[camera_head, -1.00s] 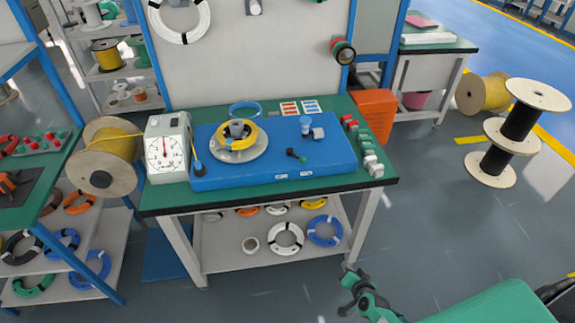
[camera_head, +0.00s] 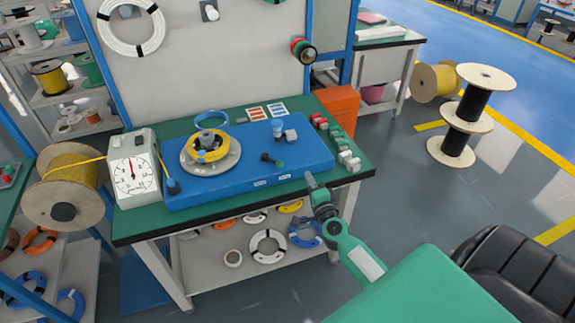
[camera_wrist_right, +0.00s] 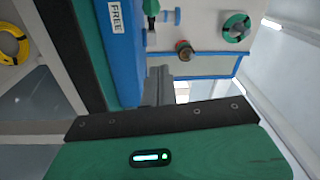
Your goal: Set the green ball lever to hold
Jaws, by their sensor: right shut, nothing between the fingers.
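The green ball lever (camera_head: 272,160) is a short black arm on top of the blue machine base (camera_head: 310,158), its green ball end pointing to the lower right. In the right wrist view a green round part (camera_wrist_right: 151,7), probably the ball, shows at the top edge, and a label reading FREE (camera_wrist_right: 115,17) is on the blue base's side. My right gripper (camera_head: 309,180) is shut and empty, at the bench's front edge, right of and nearer than the lever, not touching it. Its grey fingers (camera_wrist_right: 160,85) also show in the right wrist view. My left gripper is not in view.
A yellow cable coil on a turntable (camera_head: 211,155) stands left of the lever, beside a white dial gauge (camera_head: 134,168). A blue-topped part (camera_head: 278,128) stands behind the lever. Red, green and white blocks (camera_head: 335,135) line the bench's right side. Coils lie on the lower shelf.

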